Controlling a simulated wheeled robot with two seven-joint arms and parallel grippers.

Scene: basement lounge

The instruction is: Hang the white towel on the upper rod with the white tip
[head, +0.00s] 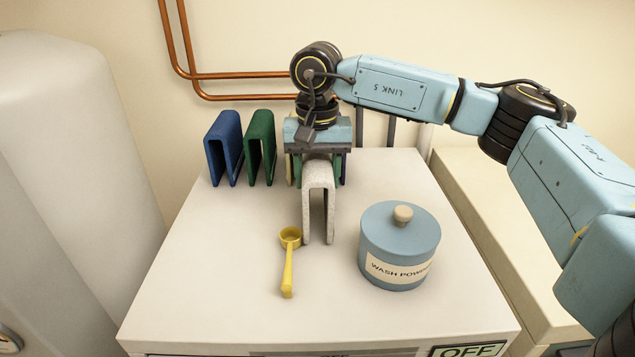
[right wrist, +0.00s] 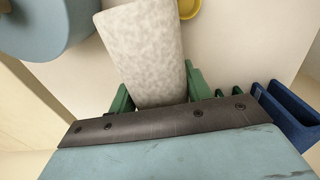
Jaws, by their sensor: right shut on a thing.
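The white towel (head: 318,190), speckled pale grey and folded into an upside-down U, stands near the middle of the white machine top. My right gripper (head: 318,160) comes down over its far upper part and is shut on it. In the right wrist view the towel (right wrist: 145,50) lies between the two green fingers of the gripper (right wrist: 158,95). I cannot tell whether its lower edges touch the top. No rod with a white tip can be made out; my right gripper and arm cover part of the back. My left gripper is not in view.
A blue folded towel (head: 223,148) and a green one (head: 261,148) stand at the back left. A yellow scoop (head: 288,265) lies beside the white towel. A blue wash powder jar (head: 399,250) stands at right. Grey uprights (head: 390,132) show behind. Copper pipes (head: 240,75) run along the wall.

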